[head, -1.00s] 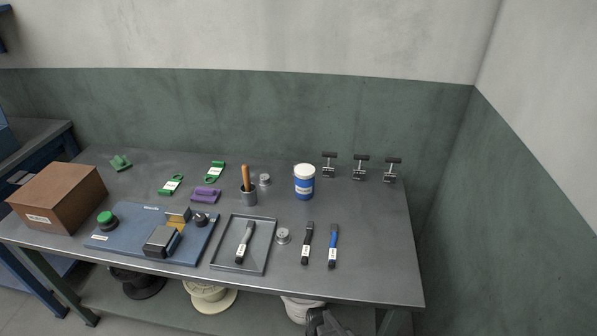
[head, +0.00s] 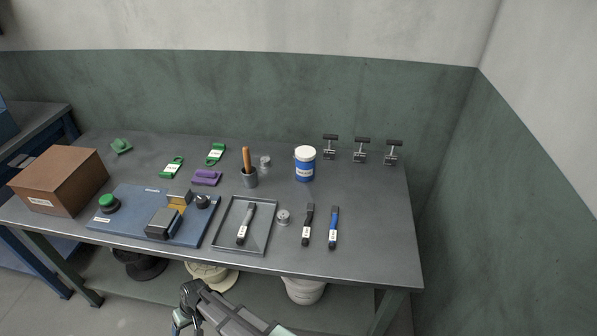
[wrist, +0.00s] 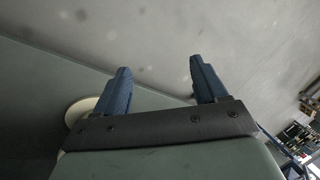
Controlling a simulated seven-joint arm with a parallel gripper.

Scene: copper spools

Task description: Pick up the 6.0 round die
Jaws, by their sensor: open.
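Two small round silver metal pieces on the bench look like dies. One (head: 283,217) lies just right of the grey tray, and the other (head: 265,162) sits farther back beside the wooden-handled tool. Their size markings are too small to read, so I cannot tell which is 6.0. My gripper (wrist: 160,78) shows two blue fingers, apart and with nothing between them, in the wrist view. In the head view my arm is low at the bottom, in front of the bench and well away from both pieces.
The metal bench (head: 360,262) holds a grey tray (head: 214,240) with a brush, two more brushes, a blue-white tub (head: 305,165), a blue fixture board (head: 125,228) and a brown box (head: 58,180). Spools sit on the shelf below. The bench's front right is clear.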

